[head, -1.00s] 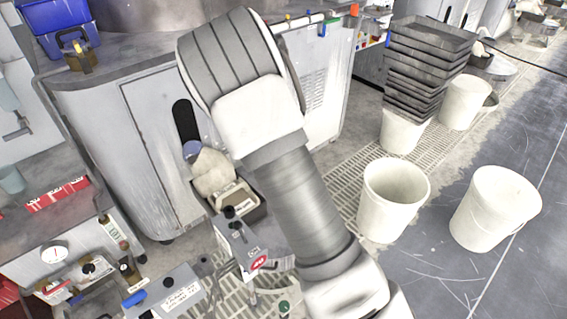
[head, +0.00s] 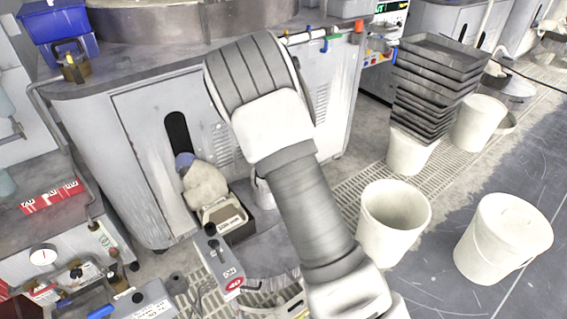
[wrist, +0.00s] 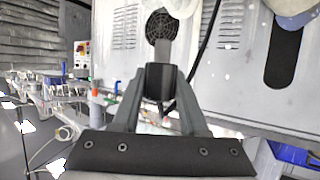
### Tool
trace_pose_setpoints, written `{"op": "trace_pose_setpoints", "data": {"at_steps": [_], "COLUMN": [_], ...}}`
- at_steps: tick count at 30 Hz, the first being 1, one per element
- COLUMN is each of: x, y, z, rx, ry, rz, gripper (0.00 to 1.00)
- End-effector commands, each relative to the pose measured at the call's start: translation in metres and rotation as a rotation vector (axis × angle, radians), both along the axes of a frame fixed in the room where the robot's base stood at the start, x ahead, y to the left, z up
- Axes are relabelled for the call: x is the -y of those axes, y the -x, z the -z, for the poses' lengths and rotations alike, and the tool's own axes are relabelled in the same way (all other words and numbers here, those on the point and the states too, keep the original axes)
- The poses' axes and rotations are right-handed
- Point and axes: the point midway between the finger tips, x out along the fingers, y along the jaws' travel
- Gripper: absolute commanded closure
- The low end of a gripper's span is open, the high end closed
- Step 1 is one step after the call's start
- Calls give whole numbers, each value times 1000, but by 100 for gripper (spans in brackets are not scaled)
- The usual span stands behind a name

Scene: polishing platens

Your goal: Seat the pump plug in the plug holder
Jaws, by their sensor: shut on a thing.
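My gripper (wrist: 160,88) shows in the wrist view, its two fingers closed on a dark block. I take this block to be the pump plug (wrist: 160,76). A grey cylinder (wrist: 163,50) stands out beyond the block, in line with it. A round dark mesh disc (wrist: 163,27) lies at the cylinder's far end; I cannot tell whether it belongs to the plug or to something behind. In the head view my arm hides the gripper and the plug. I cannot make out the plug holder with certainty in either view.
A grey cabinet (head: 140,160) with a dark slot stands behind my arm. A control box with a red label (head: 222,262) is left of my arm. White buckets (head: 395,215) and stacked dark trays (head: 432,85) stand at the right. The wrist view shows a black cable (wrist: 205,50) near the gripper.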

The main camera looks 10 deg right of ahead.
Motion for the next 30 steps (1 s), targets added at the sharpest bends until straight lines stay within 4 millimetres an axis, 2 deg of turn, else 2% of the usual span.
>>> {"op": "trace_pose_setpoints", "data": {"at_steps": [1, 6, 11, 16, 20, 24, 30], "x": [3, 10, 11, 7, 0, -11, -24], "y": [-13, -50, -82, -112, -134, -154, -174], "z": [0, 3, 8, 20, 36, 60, 91], "rx": [4, 1, 2, 0, 0, -1, -2], "ry": [-1, -1, -1, -2, -1, -1, 0], "rz": [20, 88, 141, 185, 206, 219, 224], "gripper": [100, 100, 100, 100, 100, 100, 100]}}
